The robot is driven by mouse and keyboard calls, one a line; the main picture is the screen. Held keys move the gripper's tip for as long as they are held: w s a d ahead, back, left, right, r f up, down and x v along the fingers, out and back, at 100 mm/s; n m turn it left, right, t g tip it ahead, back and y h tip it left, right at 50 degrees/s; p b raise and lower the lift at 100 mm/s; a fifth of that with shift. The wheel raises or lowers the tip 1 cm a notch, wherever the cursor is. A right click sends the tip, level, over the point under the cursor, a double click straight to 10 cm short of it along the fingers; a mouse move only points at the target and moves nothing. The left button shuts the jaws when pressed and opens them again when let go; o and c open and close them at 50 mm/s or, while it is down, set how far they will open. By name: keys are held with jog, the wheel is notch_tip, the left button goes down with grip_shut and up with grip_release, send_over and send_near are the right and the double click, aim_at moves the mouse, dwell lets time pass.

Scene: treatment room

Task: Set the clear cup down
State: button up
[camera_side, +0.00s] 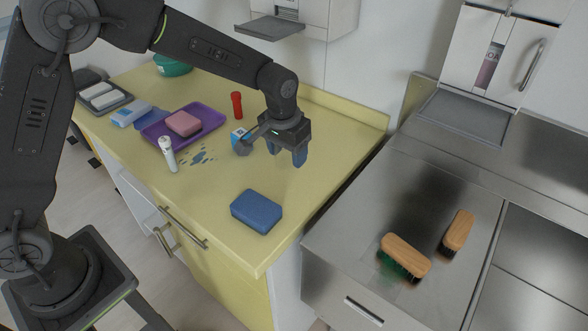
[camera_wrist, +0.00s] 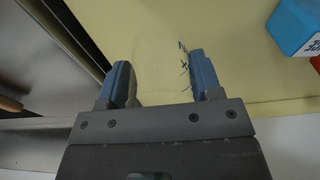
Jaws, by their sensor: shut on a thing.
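My gripper (camera_side: 286,158) points down over the back right part of the yellow counter (camera_side: 310,190), near its right edge. In the wrist view its two blue fingers (camera_wrist: 160,82) stand apart on either side of the clear cup (camera_wrist: 155,65). The cup shows only as a faint transparent outline with small dark marks on its right side. My gripper is shut on it. In the side view the cup can hardly be made out, and whether it touches the counter cannot be told.
A blue-and-white box (camera_side: 240,139) and a red bottle (camera_side: 237,105) stand left of my gripper. A blue sponge (camera_side: 256,211) lies in front. A purple tray (camera_side: 208,117) with a pink sponge (camera_side: 183,123), and a white tube (camera_side: 168,155), are further left. Brushes (camera_side: 405,256) lie on the steel surface.

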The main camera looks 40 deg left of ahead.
aim_at(294, 182)
jog(key=shift+w+d+f, duration=0.2)
jog(key=shift+d+f, duration=0.25)
jog(key=shift+d, duration=0.3)
jog(key=shift+f, duration=2)
jog(key=shift+f, duration=0.2)
jog(key=o, duration=0.9)
